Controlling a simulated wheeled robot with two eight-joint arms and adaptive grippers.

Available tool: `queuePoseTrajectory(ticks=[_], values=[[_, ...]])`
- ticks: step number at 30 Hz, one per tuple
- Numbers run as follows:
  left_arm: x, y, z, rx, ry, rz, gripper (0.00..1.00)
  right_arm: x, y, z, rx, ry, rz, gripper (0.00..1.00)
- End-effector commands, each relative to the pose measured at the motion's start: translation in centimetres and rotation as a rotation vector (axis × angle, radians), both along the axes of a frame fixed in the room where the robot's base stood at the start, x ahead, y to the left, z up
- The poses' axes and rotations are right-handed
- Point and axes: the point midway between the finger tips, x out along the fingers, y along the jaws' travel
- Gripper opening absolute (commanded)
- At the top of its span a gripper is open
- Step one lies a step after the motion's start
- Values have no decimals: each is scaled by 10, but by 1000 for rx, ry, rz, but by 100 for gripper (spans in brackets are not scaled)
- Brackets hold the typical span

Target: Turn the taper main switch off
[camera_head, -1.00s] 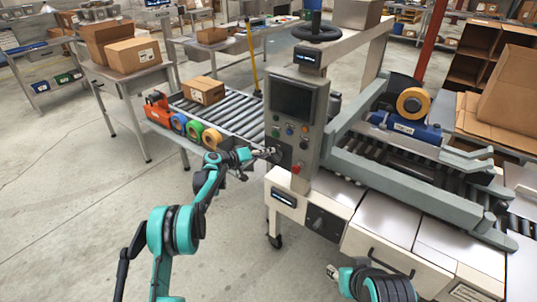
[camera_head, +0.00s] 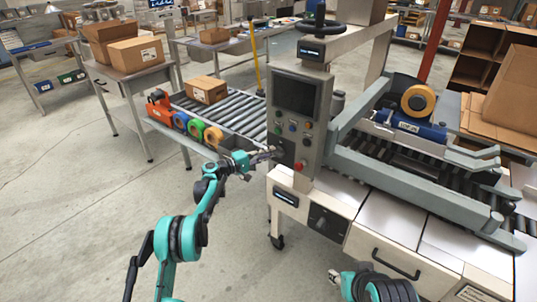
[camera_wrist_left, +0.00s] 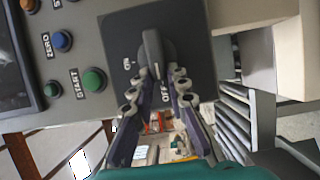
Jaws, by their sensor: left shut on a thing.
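The taper main switch is a dark rotary handle (camera_wrist_left: 152,46) on a black square plate (camera_wrist_left: 190,40) on the grey control panel (camera_head: 312,140). "ON" and "OFF" are printed on the plate in the left wrist view. The handle's near end lies between the fingertips of my left gripper (camera_wrist_left: 160,76), close to both labels; its exact setting is hard to tell. My left gripper (camera_head: 270,155) is shut on the handle at the panel's lower left in the head view. My right gripper (camera_head: 335,276) is low in the head view, away from the panel; its fingers are unclear.
A green START button (camera_wrist_left: 94,79) and a blue ZERO button (camera_wrist_left: 62,40) sit beside the switch. A red button (camera_head: 299,166) is at the panel's bottom. A roller conveyor (camera_head: 240,115) with a carton (camera_head: 206,90) and tape rolls stands behind my left gripper. Open floor lies left.

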Motion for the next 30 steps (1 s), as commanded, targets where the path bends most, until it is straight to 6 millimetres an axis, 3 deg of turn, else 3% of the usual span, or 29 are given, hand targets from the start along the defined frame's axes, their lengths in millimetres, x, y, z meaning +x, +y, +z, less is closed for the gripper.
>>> queuePoseTrajectory(ticks=[14,15,17,26,30], values=[[0,0,-1,-8,8,0,0,0,0,-1,0,0,0,40],[0,0,-1,-8,8,0,26,0,0,-1,0,0,0,40],[0,0,-1,-8,8,0,36,0,0,-1,0,0,0,40],[-1,1,-1,-9,6,0,36,0,0,-1,0,0,0,40],[-7,13,0,-9,6,1,36,0,0,-1,0,0,0,40]])
